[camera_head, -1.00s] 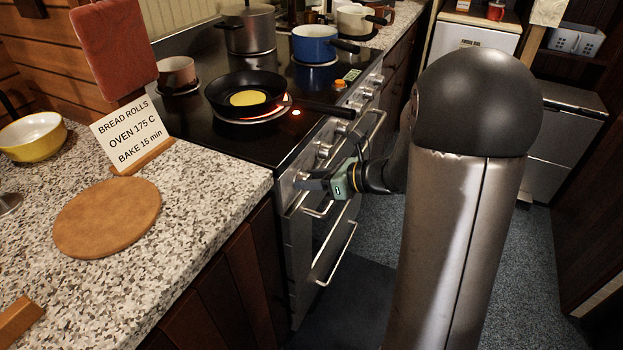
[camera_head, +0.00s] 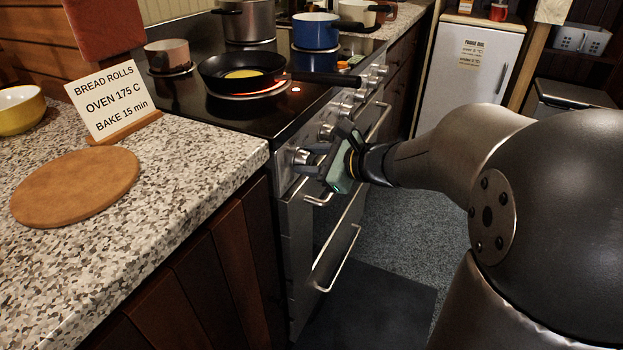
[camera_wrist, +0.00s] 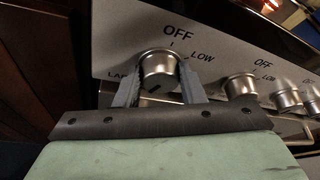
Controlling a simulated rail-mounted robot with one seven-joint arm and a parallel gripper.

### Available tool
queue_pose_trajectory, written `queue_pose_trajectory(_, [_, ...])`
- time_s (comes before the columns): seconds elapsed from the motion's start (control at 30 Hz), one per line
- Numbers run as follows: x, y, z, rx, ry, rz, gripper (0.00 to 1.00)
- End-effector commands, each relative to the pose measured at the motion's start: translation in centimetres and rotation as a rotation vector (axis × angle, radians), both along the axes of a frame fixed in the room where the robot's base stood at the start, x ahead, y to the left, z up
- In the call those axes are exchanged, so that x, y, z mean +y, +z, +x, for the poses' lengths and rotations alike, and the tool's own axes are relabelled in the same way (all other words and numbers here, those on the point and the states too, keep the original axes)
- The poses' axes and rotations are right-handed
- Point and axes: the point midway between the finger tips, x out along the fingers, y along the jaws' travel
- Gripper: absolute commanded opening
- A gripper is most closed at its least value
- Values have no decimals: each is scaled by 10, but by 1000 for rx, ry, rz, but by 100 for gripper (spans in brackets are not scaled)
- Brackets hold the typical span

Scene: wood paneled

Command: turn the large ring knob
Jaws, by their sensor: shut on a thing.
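The large ring knob (camera_wrist: 162,70) is a round metal knob at the left end of the stove's front panel. In the wrist view it stands between my two gripper fingers, under the printed words OFF and LOW. A dark mark shows low on its face. In the head view the knob (camera_head: 301,157) is at the panel's near end, partly covered by my gripper (camera_head: 318,163). My gripper (camera_wrist: 158,88) is shut on the knob, one finger on each side. Part of the label at the knob's left is hidden by a finger.
More knobs (camera_wrist: 240,86) line the panel to the right. Oven handles (camera_head: 318,200) stick out below. A frying pan (camera_head: 215,78) with yellow contents sits on a glowing burner. The granite counter (camera_head: 200,190) holds a round board (camera_head: 75,187) and a BREAD ROLLS sign (camera_head: 107,98).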

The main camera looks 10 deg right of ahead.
Motion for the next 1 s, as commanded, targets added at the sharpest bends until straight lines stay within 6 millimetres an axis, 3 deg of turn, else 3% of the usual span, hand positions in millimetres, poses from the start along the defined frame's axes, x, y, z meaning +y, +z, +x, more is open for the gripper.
queue_pose_trajectory(0.03, [1,-9,-1,-35,1,-26,13])
queue_pose_trajectory(0.4, [2,-7,-2,-207,0,-176,13])
queue_pose_trajectory(1.0, [2,-2,-2,-263,1,-226,13])
